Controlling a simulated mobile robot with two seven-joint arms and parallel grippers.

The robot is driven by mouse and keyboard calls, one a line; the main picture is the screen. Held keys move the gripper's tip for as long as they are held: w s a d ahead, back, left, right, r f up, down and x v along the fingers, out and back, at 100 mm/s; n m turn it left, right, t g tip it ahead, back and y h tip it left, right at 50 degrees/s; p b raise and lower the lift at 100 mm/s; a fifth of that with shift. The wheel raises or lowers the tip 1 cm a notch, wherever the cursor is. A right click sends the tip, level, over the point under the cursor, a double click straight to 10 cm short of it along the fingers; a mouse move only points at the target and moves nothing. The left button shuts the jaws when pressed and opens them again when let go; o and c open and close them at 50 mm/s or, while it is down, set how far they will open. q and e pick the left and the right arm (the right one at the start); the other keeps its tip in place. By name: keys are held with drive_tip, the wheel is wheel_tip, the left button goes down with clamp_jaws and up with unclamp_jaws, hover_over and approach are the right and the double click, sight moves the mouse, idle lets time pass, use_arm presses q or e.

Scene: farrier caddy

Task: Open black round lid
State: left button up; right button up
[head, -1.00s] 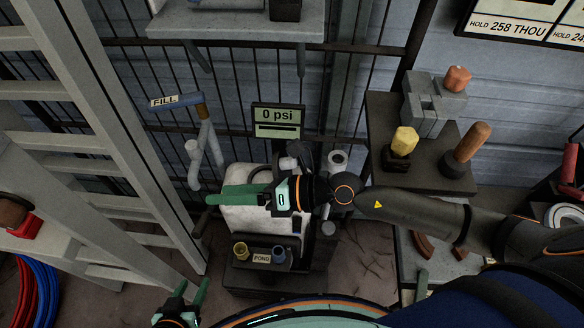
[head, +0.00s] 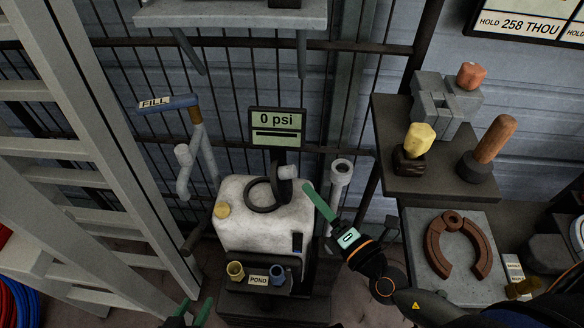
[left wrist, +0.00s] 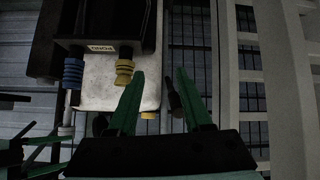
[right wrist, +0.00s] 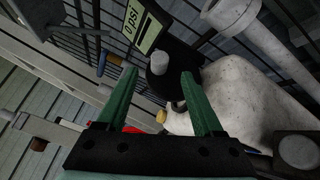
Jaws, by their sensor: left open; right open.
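The white tank (head: 258,238) has a black ring on its top. The black round lid (right wrist: 160,85) with a grey knob stands tilted up at the ring in the right wrist view. In the head view it is nearly edge-on, its knob (head: 288,172) pointing right, and the ring looks uncovered. My right gripper (head: 309,187) is open and empty at the tank's right; in the right wrist view its fingers (right wrist: 158,74) flank the lid at a distance. My left gripper (head: 195,312) is open and empty, low in front of the tank; its fingers (left wrist: 160,75) show in the left wrist view.
A box labelled POND (head: 258,290) with yellow and blue fittings stands before the tank. A 0 psi display (head: 278,128) stands behind. The FILL pipe (head: 168,103) and a ladder (head: 110,160) are left; a dark shelf (head: 440,180) with tools is right.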

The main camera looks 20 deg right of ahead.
sight(295, 174)
drive_tip(key=p+x, duration=0.1)
drive_tip(key=x, duration=0.8)
drive_tip(key=shift+w+a, duration=0.15)
drive_tip(key=shift+w, duration=0.1)
clamp_jaws()
idle(1.0)
